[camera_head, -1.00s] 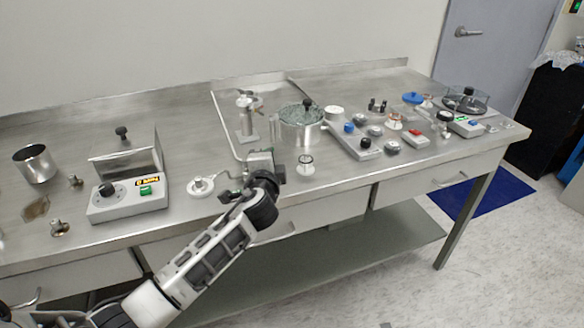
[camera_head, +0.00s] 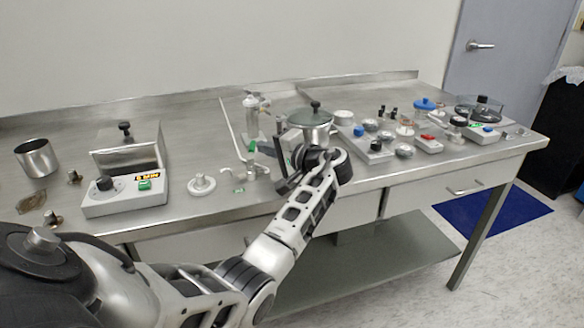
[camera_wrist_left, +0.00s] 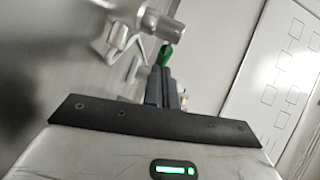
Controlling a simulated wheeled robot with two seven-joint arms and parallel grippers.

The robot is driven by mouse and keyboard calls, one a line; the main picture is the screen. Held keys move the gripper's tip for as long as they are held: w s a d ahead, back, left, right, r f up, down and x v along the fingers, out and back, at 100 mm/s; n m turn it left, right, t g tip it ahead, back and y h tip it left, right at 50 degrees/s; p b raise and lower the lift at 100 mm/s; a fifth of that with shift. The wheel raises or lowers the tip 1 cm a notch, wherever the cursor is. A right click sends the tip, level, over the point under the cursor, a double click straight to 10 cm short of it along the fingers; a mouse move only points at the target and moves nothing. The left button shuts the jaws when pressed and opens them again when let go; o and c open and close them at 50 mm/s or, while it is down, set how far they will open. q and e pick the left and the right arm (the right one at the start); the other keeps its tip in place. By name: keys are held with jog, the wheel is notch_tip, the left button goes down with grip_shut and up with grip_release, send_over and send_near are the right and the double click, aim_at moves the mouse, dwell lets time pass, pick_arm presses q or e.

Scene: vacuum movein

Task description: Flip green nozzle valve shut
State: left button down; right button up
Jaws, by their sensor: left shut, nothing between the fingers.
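A silver metal nozzle fitting (camera_head: 262,172) stands near the front of the steel table in the head view, with a small green lever (camera_head: 251,146) at its top. In the left wrist view the green lever (camera_wrist_left: 164,55) hangs beside a silver pipe end (camera_wrist_left: 163,24), right at the fingertips. My left gripper (camera_wrist_left: 165,75) is shut with nothing between its fingers. Its tips are very close to the lever; I cannot tell whether they touch. In the head view my left gripper (camera_head: 279,163) is just right of the nozzle, partly hidden by its own wrist.
A lidded metal pot (camera_head: 311,125) is just behind my left wrist. A white round fitting (camera_head: 201,185) and a grey box with a green switch (camera_head: 124,192) are at left. Control boxes and knobs (camera_head: 368,150) crowd the right. The table front edge runs below my arm.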

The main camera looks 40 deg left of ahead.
pick_arm(q)
jog(key=shift+a, duration=0.1)
jog(key=shift+s, duration=0.1)
jog(key=d+r+b, duration=0.1)
jog(key=d+r, duration=0.1)
jog(key=d, duration=1.3)
jog(key=shift+w+d+r, duration=0.15)
jog(key=shift+w+d, duration=0.05)
jog(key=shift+d, duration=0.15)
